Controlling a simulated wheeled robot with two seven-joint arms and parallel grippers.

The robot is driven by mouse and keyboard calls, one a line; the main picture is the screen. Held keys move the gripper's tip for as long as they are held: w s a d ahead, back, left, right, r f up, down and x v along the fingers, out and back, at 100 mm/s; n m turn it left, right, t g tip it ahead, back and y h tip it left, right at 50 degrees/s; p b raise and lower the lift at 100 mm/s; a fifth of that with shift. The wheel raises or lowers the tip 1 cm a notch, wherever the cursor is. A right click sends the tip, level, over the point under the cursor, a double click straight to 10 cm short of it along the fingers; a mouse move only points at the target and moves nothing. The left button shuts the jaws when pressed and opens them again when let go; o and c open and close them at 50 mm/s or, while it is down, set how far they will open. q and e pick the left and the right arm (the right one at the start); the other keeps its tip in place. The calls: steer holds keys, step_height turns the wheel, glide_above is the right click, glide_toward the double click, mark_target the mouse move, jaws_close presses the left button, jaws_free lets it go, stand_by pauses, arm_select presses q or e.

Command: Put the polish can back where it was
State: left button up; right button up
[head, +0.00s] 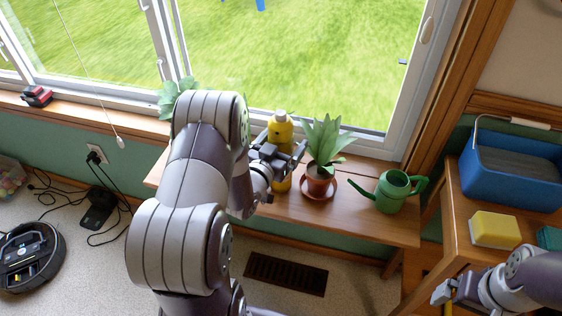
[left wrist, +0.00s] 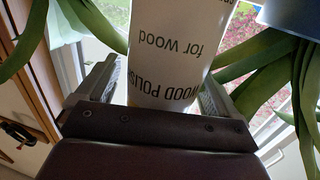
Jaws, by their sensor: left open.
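The polish can (head: 280,131) is a yellow can standing upright on the wooden bench (head: 375,223) under the window, left of a potted plant. My left gripper (head: 284,157) is at its middle and hides part of it. In the left wrist view the can (left wrist: 172,60) shows a white label reading "WOOD POLISH" and "for wood", upside down. It stands between the open fingers of my left gripper (left wrist: 157,95); I cannot tell whether they touch it. My right gripper (head: 446,291) is at the lower right, small and unclear, away from the can.
The potted plant (head: 322,145) on its saucer stands close to the right of the can, with a green watering can (head: 392,191) beyond. Another leafy plant (head: 178,97) is partly behind my left arm. A side table holds a blue caddy (head: 520,185) and a yellow sponge (head: 494,230).

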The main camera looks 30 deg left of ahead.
arm_select(q)
steer(key=shift+w, duration=0.4)
jaws_close()
